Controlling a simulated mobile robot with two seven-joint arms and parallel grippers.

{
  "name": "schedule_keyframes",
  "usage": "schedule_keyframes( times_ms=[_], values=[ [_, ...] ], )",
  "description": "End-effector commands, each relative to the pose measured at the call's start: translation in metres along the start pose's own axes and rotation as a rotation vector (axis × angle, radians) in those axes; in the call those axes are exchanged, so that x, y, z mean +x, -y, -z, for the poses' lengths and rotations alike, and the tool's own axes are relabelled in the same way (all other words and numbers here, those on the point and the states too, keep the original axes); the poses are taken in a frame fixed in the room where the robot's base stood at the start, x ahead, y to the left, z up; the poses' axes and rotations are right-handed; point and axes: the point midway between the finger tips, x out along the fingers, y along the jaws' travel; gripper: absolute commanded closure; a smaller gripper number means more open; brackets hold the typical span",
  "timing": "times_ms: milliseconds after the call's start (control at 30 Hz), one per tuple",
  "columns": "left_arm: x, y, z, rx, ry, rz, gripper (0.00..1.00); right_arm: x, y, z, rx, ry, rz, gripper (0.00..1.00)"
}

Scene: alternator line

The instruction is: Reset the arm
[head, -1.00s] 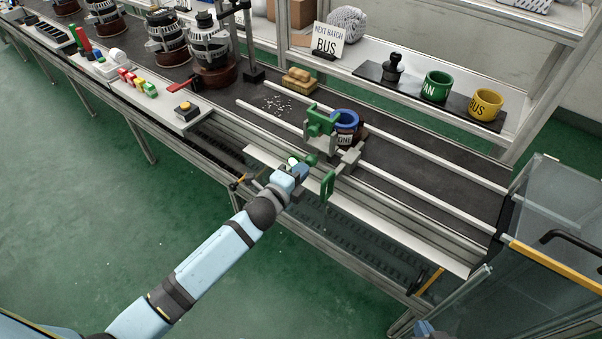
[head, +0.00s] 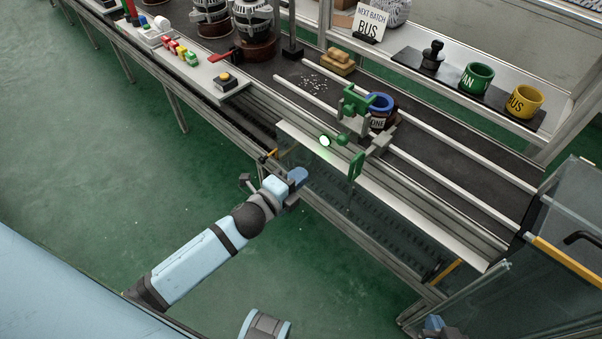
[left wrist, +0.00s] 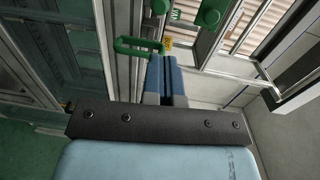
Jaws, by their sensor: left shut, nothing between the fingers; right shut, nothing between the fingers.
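My left arm reaches in from the lower left in the head view. Its gripper (head: 299,177), with blue fingers, is shut and empty, in front of the line's near edge. It is apart from the green clamp fixture (head: 357,103) and its green lever (head: 341,140). In the left wrist view the blue fingers (left wrist: 166,78) are together, with a green bar handle (left wrist: 138,46) beyond them. My right gripper (head: 434,323) shows only partly at the bottom edge of the head view, shut, with nothing seen in it.
A dark pot with a blue ring (head: 380,103) sits at the clamp. Green (head: 475,78) and yellow (head: 523,101) cups stand on the shelf behind. A glass-panelled guard (head: 560,240) with a yellow bar is at the right. Open green floor lies before the line.

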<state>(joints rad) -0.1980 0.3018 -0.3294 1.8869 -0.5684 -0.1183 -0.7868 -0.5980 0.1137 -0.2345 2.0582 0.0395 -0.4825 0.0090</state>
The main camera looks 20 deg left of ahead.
Motion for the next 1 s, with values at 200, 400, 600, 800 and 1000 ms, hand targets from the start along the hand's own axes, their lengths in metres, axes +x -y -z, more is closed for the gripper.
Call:
schedule_keyframes(
  times_ms=[200, 400, 600, 800, 1000],
  values=[
    [0.000, 0.000, 0.000, 0.000, 0.000, 0.000, 1.00, -0.002, 0.000, -0.005, -0.002, 0.010, 0.001, 1.00],
    [-0.009, -0.009, 0.003, -0.100, 0.017, -0.029, 1.00, -0.003, -0.001, -0.013, -0.007, 0.025, 0.001, 1.00],
    [-0.064, -0.056, 0.024, -0.701, 0.151, -0.193, 1.00, -0.002, -0.002, -0.013, -0.009, 0.024, 0.000, 1.00],
    [-0.127, -0.096, 0.053, -1.317, 0.344, -0.345, 1.00, -0.002, -0.002, -0.009, -0.007, 0.016, 0.000, 1.00],
    [-0.162, -0.087, 0.071, -1.632, 0.467, -0.411, 1.00, -0.013, 0.001, 0.017, -0.005, 0.006, -0.002, 1.00]
  ],
)
